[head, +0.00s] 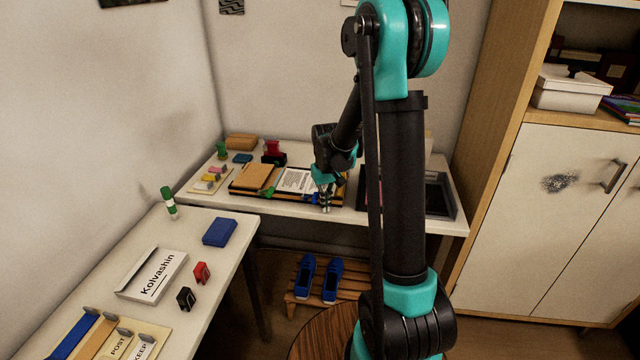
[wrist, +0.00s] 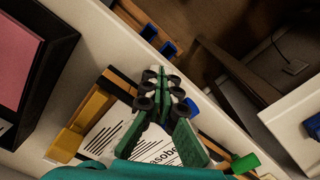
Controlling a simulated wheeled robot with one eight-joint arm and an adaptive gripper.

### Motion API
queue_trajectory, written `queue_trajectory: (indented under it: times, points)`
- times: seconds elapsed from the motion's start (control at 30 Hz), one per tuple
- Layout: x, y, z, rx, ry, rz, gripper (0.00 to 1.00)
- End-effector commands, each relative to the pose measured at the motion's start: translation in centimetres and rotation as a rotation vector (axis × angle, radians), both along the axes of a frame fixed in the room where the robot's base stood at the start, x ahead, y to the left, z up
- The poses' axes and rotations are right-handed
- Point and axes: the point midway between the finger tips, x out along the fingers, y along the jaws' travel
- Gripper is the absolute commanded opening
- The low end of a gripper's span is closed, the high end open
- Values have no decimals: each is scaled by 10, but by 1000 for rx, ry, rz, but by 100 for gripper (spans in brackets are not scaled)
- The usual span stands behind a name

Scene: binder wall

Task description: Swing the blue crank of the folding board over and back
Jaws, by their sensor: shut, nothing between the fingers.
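The folding board (head: 241,186) lies on the back table, with a tan panel on its left and a printed sheet (head: 296,180) on its right part. The blue crank (head: 312,197) is at the board's front edge. In the wrist view a small blue part of the crank (wrist: 192,106) shows right beside my fingers, partly hidden by them. My gripper (head: 326,207) is shut and empty, pointing down at the front edge just right of the crank. In the wrist view my gripper (wrist: 162,80) covers part of the sheet (wrist: 112,128). I cannot tell whether it touches the crank.
A green knob (wrist: 245,163) sits on the board's front edge left of the crank. A dark tray (head: 448,196) stands to the right, partly behind my arm. Stamps and a notepad crowd the back left. Blue shoes (head: 305,279) sit on a low rack below.

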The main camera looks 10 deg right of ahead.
Motion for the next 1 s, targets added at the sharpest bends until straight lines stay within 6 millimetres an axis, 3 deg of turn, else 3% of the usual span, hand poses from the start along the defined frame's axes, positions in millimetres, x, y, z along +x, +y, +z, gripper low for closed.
queue_trajectory:
  times: [1.0]
  points:
    - [7,20,2,6,-2,3,0]
